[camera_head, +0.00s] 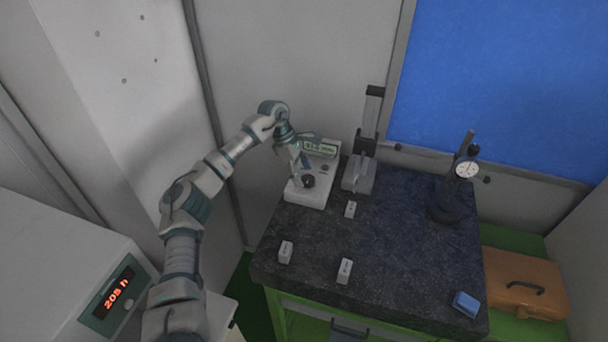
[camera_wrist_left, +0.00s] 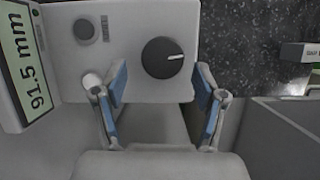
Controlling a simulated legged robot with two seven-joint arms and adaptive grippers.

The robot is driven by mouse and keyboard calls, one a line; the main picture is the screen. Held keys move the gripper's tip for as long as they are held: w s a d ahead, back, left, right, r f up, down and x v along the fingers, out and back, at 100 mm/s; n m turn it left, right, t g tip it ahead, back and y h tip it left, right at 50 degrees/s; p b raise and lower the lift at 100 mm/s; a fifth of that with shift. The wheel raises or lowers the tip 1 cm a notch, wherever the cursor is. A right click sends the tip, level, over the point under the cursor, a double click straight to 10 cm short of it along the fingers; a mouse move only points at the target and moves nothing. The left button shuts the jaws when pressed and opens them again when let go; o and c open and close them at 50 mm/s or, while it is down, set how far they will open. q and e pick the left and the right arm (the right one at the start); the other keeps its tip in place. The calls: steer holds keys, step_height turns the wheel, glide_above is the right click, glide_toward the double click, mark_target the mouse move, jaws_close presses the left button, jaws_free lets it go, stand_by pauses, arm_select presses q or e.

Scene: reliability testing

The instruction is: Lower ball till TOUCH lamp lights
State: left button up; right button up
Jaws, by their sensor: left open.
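A white control box (camera_head: 311,194) stands at the back left of the dark stone table. Its black knob (camera_wrist_left: 168,58) has a white pointer line. Its display (camera_wrist_left: 30,68) reads 91.5 mm. A small round grey lamp (camera_wrist_left: 85,29) on its top looks unlit; its label is too small to read. My left gripper (camera_wrist_left: 163,82) is open, its blue-padded fingers apart on either side of the knob; in the head view it is over the box. The ball cannot be made out. My right gripper is not in view.
Several small labelled blocks, one at the front (camera_head: 345,271), lie on the stone table (camera_head: 390,225). A dial gauge stand (camera_head: 453,190) is at the right and a blue block (camera_head: 466,304) at the front right corner. An orange case (camera_head: 525,284) is beyond the right edge.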

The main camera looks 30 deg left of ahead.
arm_select(q)
steer(key=shift+d+f, duration=0.35)
steer(key=shift+f, duration=0.05)
steer(key=shift+d+f, duration=0.1)
steer(key=shift+d, duration=0.15)
steer(key=shift+w+d, duration=0.1)
steer(key=shift+d, duration=0.35)
steer(key=c, duration=0.3)
steer(key=shift+a, duration=0.1)
steer(key=c, duration=0.8)
steer(key=shift+a, duration=0.15)
steer(key=shift+c, duration=0.2)
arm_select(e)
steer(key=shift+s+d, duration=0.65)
